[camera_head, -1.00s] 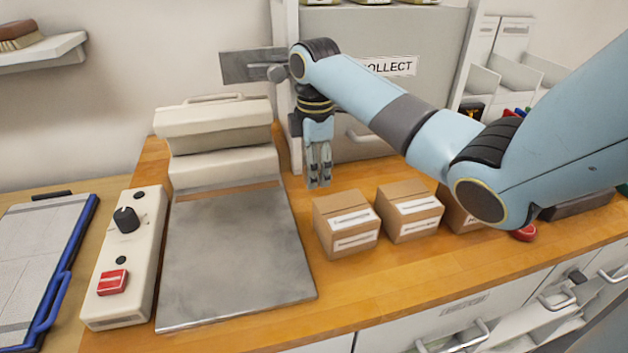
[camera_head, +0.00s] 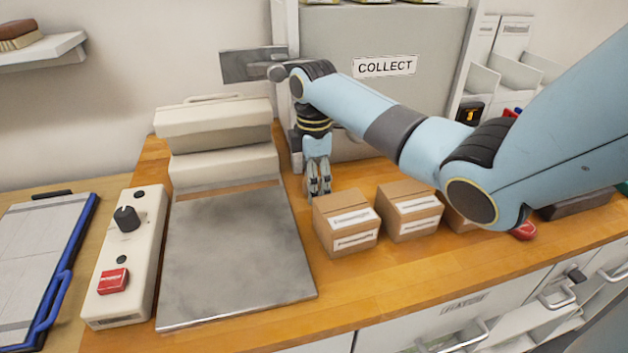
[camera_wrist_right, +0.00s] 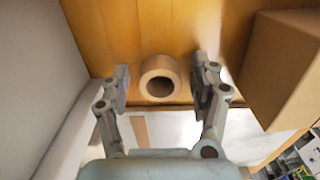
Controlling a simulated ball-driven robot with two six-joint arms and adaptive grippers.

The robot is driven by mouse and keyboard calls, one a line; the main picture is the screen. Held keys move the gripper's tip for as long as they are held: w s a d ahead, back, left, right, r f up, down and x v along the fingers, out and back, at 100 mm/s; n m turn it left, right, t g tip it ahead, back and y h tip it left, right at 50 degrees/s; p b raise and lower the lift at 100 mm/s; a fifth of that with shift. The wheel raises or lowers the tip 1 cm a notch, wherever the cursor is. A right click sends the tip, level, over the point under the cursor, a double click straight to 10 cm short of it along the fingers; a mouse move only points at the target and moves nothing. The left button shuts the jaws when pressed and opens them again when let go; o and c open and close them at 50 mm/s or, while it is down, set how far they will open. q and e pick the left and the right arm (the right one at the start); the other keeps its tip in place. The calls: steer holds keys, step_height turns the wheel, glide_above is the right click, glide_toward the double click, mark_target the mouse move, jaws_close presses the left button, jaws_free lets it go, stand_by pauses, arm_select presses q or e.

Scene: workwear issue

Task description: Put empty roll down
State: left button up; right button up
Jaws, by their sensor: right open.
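The empty roll (camera_wrist_right: 160,78) shows in the right wrist view as a short brown cardboard tube. It stands on the wooden counter with its open end towards the camera. My right gripper (camera_wrist_right: 162,82) is open, with one finger on each side of the roll and a gap visible on both sides. In the head view my right gripper (camera_head: 318,190) points down at the counter between the grey plate of the press and the boxes. The roll cannot be made out there. My left gripper is not in view.
Several cardboard boxes (camera_head: 346,224) stand right of the gripper. The heat press (camera_head: 240,255) with its grey plate is on the left, beside a control box (camera_head: 125,260) with a knob and red button. A grey cabinet marked COLLECT (camera_head: 430,100) stands behind.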

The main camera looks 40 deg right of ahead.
step_height(320, 180, up, 8)
stand_by(0.5)
steer(key=shift+f, duration=0.1)
stand_by(0.4)
